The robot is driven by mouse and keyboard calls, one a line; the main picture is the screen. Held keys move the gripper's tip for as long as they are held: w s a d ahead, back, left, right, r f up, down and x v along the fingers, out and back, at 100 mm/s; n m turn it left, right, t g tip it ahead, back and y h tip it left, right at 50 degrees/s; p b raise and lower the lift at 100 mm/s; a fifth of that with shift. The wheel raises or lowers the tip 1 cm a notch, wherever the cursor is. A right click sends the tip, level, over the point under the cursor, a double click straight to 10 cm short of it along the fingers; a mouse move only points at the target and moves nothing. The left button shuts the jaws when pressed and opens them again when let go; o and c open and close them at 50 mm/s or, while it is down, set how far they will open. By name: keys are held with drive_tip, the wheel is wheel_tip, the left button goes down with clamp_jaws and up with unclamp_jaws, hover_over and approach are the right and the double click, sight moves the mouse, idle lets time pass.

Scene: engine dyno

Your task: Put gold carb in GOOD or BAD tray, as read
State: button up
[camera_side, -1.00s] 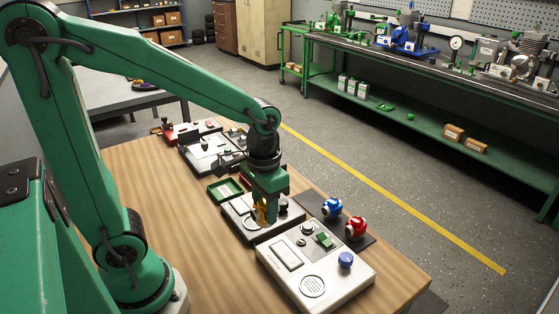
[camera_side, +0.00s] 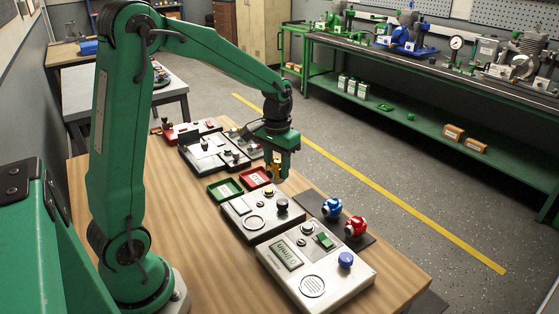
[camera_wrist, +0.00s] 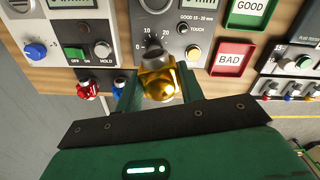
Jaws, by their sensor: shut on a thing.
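My gripper (camera_side: 279,174) is shut on the gold carb (camera_side: 276,168), raised above the bench's far edge beside the trays. In the wrist view the gold carb (camera_wrist: 158,80) sits between the fingers of my gripper (camera_wrist: 155,90). The green GOOD tray (camera_wrist: 248,12) and red BAD tray (camera_wrist: 230,59) lie to its right, apart from it. The side view shows the green tray (camera_side: 210,194) and red tray (camera_side: 247,184), both empty. The tester (camera_wrist: 185,20) has a dial, a TOUCH button and the text GOOD 10 - 20 mm; its display is cut off.
A blue carb (camera_side: 331,207) and a red carb (camera_side: 355,226) stand on a dark mat (camera_side: 312,202). More instrument boxes (camera_side: 207,150) stand behind the trays.

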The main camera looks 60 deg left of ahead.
drive_tip(key=w+a+f+n, duration=0.1)
drive_tip(key=w+a+f, duration=0.1)
drive_tip(key=a, duration=0.6)
drive_tip(key=w+a+f+n, duration=0.2)
drive_tip(key=a, duration=0.7)
drive_tip(key=shift+a+f, duration=0.3)
drive_tip(key=shift+f, duration=0.15)
drive_tip(key=shift+f, duration=2.7)
drive_tip(key=shift+f, duration=0.5)
drive_tip(key=o, duration=1.2)
drive_tip(key=shift+s, duration=0.1)
drive_tip(key=shift+r, duration=0.15)
